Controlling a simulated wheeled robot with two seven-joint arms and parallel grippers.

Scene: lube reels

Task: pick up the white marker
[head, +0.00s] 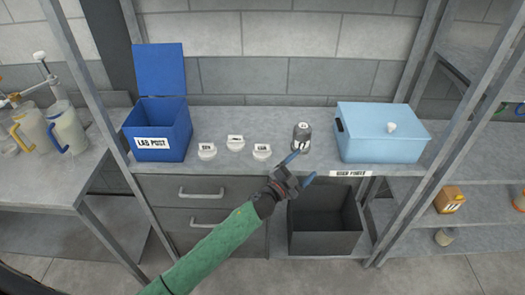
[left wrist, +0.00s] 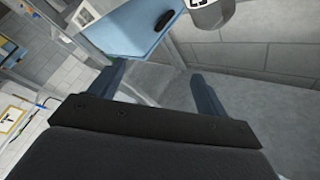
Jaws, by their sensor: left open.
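Three small white round pieces with dark-lettered upright tabs sit on the grey counter: a left one (head: 207,151), a middle one (head: 235,142) and a right one (head: 261,152). I cannot tell which, if any, is the white marker; the lettering is too small to read. My left gripper (head: 299,168) is open and empty, at the counter's front edge, right of these white pieces and just in front of a grey jar (head: 302,137). In the left wrist view its two blue fingers (left wrist: 160,90) are apart with nothing between them. My right gripper is not in view.
A blue open-lidded "LAB POST" box (head: 160,131) stands left on the counter. A light-blue lidded box (head: 381,134) stands right. An open dark bin (head: 324,222) is below the counter, under a "USED" label. Jugs (head: 68,128) stand on the left bench.

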